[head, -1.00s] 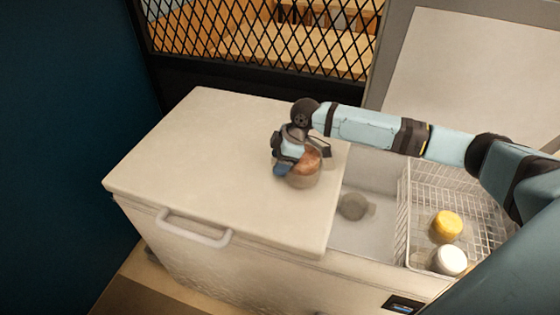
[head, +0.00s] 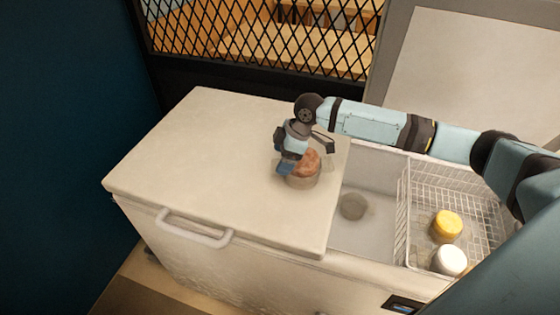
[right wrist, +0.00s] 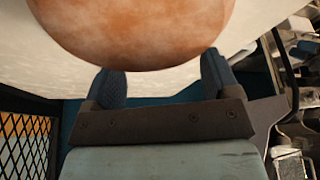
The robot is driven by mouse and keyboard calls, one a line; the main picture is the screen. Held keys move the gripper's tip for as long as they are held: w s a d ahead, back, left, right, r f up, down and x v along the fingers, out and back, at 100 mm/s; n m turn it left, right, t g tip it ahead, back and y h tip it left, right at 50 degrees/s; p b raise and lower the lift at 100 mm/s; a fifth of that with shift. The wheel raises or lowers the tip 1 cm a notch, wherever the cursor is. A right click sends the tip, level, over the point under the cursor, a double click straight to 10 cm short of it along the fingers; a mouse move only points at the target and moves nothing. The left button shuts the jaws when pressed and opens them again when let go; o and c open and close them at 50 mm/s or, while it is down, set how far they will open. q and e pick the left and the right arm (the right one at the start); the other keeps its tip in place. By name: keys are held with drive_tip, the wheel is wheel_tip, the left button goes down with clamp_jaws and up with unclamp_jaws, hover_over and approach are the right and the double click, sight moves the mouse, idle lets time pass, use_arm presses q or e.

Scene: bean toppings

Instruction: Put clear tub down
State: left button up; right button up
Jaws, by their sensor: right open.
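The clear tub (head: 303,181) with brown contents stands upright on the closed left part of the white chest freezer's lid (head: 210,150), near its right edge. My right gripper (head: 304,156) is just above and behind it, with its fingers spread apart. In the right wrist view the tub's round brown top (right wrist: 140,30) fills the upper middle, in front of the two blue-padded fingertips (right wrist: 162,82). No finger visibly grips it there. My left gripper is not in view.
The freezer's right side is open. A greyish round tub (head: 353,206) lies on its floor. A wire basket (head: 403,215) holds a yellow-topped tub (head: 447,225) and a white-topped tub (head: 450,260). The lid's left part is clear. A black mesh panel (head: 260,35) stands behind.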

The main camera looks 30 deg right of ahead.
drive_tip(key=v, duration=0.9)
drive_tip(key=shift+s+d+r, duration=0.1)
drive_tip(key=shift+r, duration=0.25)
